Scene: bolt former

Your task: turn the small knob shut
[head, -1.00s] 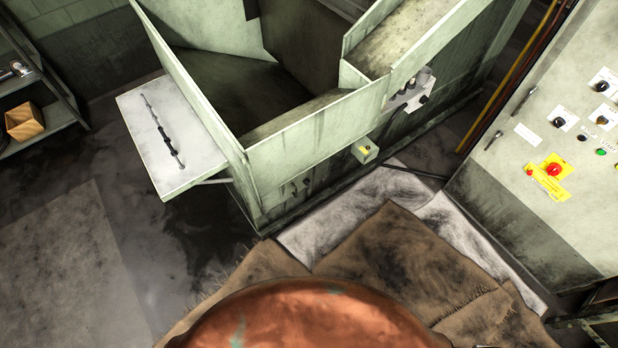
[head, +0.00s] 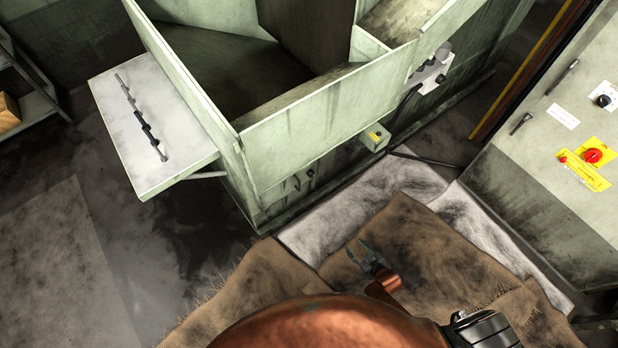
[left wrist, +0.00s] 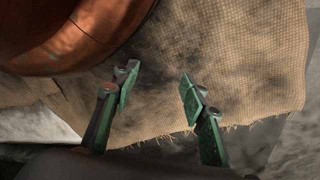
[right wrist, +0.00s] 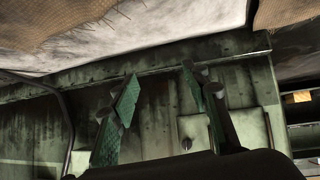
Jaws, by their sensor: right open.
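I cannot tell for sure which part is the small knob. A small round fitting (right wrist: 186,143) shows on a pale plate in the right wrist view, just past the fingers. In the head view, small dark handles (head: 297,183) sit low on the green machine's front wall. My right gripper (head: 370,258) is open and empty above the brown sacking, in front of that wall. It also shows in the right wrist view (right wrist: 160,88), fingers apart, facing the stained wall. My left gripper (left wrist: 155,85) is open and empty above the sacking; it is out of the head view.
The green open-topped machine (head: 320,130) fills the middle, with a side shelf (head: 150,120) holding a dark rod. A small box (head: 375,138) juts from its front. A control cabinet (head: 550,190) stands right. Sacking (head: 420,240) covers the floor in front.

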